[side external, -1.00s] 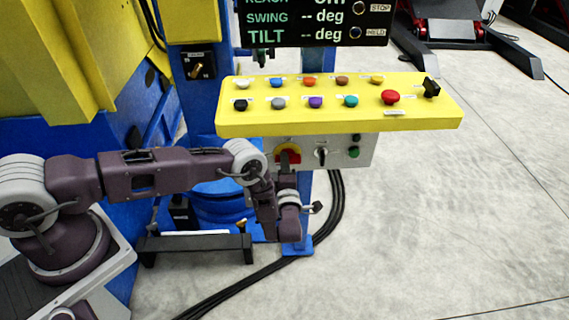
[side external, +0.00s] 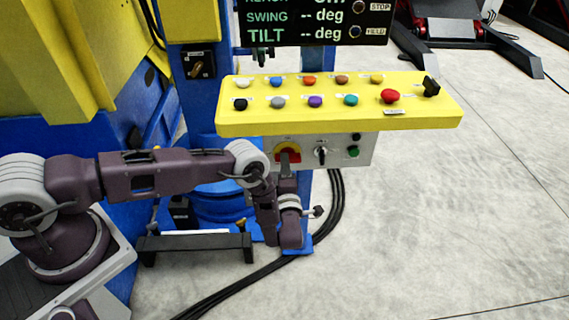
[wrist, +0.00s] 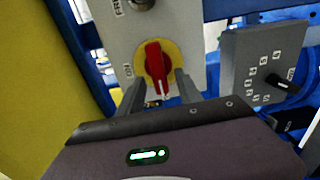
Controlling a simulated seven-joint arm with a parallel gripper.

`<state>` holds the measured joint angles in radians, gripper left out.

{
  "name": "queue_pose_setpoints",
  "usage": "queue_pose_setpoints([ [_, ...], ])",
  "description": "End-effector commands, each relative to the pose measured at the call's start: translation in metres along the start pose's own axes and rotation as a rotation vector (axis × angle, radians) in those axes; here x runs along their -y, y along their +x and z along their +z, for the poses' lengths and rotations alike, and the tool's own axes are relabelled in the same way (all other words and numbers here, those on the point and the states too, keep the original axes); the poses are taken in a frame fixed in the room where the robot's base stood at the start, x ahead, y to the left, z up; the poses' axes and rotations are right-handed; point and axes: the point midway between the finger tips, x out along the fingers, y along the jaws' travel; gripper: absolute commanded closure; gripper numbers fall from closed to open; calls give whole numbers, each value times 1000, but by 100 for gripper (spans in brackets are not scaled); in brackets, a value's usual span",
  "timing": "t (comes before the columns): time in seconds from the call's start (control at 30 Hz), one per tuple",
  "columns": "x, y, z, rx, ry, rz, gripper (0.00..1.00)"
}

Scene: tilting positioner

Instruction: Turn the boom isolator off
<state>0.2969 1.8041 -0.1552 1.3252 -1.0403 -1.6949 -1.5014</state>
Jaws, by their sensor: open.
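A red rotary handle (wrist: 154,62) on a round yellow plate (wrist: 175,50), which looks like the isolator, is on a grey panel. In the wrist view the handle lies roughly upright, and an "ON" label is left of it. My gripper (wrist: 160,79) is open, with one finger on each side of the handle's lower end. I cannot tell whether either finger touches it.
The yellow console (side external: 340,118) with several coloured buttons overhangs the panel. A black selector (side external: 321,151) and a green button (side external: 353,152) are right of the isolator. In the wrist view a grey box (wrist: 262,55) with a black lever stands at right.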

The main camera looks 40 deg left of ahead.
Motion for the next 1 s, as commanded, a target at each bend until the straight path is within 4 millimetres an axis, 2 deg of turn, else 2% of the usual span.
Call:
queue_pose_setpoints([
  [0.1,0,-26,1,3,1,-2,58],
  [0.3,0,-52,0,3,0,0,58],
  [0.57,0,-54,0,1,0,0,58],
  [0.67,-6,-49,18,32,0,-53,58],
  [0.77,-33,-46,82,191,32,-236,58],
  [0.8,-52,-51,115,302,71,-321,58],
  [0.87,-88,-72,159,509,163,-425,58],
  [0.9,-114,-93,180,656,241,-471,58],
  [0.97,-156,-123,195,857,372,-495,58],
  [1.0,-185,-129,194,928,438,-480,58],
])
